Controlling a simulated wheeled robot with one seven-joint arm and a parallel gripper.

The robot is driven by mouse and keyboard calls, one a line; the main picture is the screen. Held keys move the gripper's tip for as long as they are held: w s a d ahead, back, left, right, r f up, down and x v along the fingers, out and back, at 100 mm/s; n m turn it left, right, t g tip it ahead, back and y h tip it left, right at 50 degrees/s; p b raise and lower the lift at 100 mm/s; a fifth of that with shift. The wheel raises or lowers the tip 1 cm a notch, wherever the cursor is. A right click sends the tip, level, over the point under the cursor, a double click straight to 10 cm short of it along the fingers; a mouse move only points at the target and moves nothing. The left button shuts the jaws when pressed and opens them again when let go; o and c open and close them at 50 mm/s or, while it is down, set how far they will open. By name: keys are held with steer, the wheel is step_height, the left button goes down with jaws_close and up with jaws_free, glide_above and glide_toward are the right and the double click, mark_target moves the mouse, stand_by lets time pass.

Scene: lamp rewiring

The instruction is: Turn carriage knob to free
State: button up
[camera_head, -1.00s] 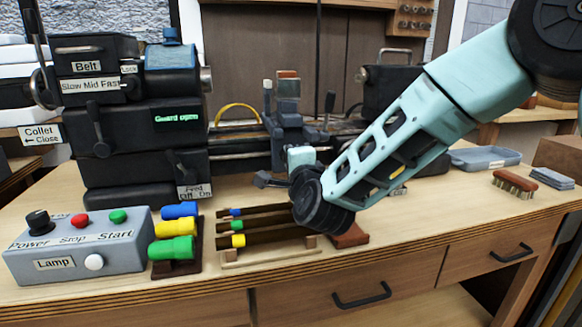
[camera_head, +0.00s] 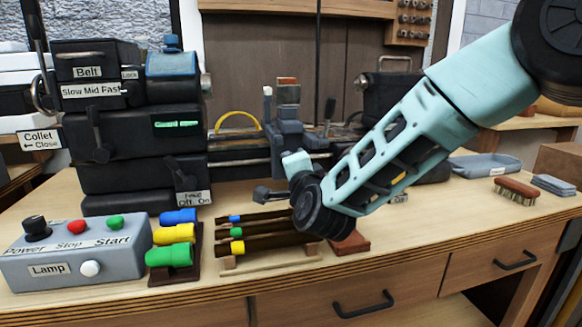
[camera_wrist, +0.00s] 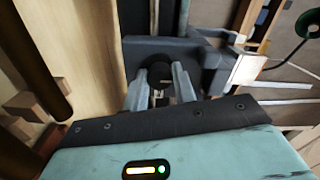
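The lathe carriage (camera_head: 287,130) is a dark grey block on the bed rails, in the middle of the head view. In the wrist view, a round black knob (camera_wrist: 156,73) sits on a dark grey carriage face (camera_wrist: 190,50). My gripper (camera_wrist: 160,70) points at that face, with its two grey fingers apart and the knob between or just beyond their tips. I cannot tell whether they touch it. In the head view my wrist covers much of the carriage's front, and the fingertips and knob are not clear.
A control box (camera_head: 78,252) with Power, Stop and Start controls stands at the front left. Coloured sleeves (camera_head: 175,233) and a rack of dark rods (camera_head: 265,236) lie beside it. A brush (camera_head: 516,190) and a grey tray (camera_head: 485,164) are at right. Bench space before the brush is clear.

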steer(key=o, duration=0.4)
steer(key=shift+c, duration=0.2)
steer(key=b+v, duration=0.1)
steer(key=v, duration=1.6)
steer(key=shift+s, duration=0.25)
steer(key=s+a+f+n+g+y, duration=0.1)
steer(key=s+f+n+g+y, duration=0.1)
steer(key=s+f+n+g, duration=0.8)
steer(key=s+d+f+n+g+h, duration=0.2)
steer(key=s+d+n+g+h, duration=0.45)
steer(key=s+d+n, duration=0.4)
step_height(320, 180, up, 15)
steer(key=s+d+m+p, duration=0.1)
steer(key=s+d+p, duration=0.1)
steer(key=p, duration=1.2)
steer(key=shift+g+p, duration=0.3)
steer(key=shift+g, duration=0.15)
